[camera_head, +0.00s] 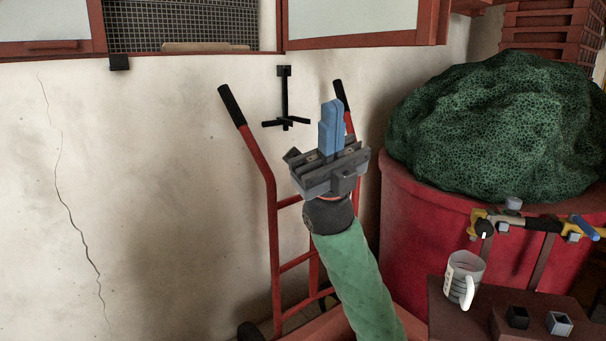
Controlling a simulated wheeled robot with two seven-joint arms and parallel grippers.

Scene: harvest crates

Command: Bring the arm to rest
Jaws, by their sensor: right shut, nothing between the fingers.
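My right gripper (331,128) is in the middle of the head view, at the end of my green-sleeved arm (355,278), which rises from the bottom edge. Its blue fingers are together and point up, with nothing between them. It stands in front of the red hand truck and the pale wall, apart from any loose object. My left gripper is outside the view.
A red hand truck (272,215) leans at the wall behind my arm. A red barrel (400,230) with a green netted heap (500,125) stands at the right. A mug (462,280) and small dark square pots (518,317) sit on a brown surface at lower right. The left side is clear.

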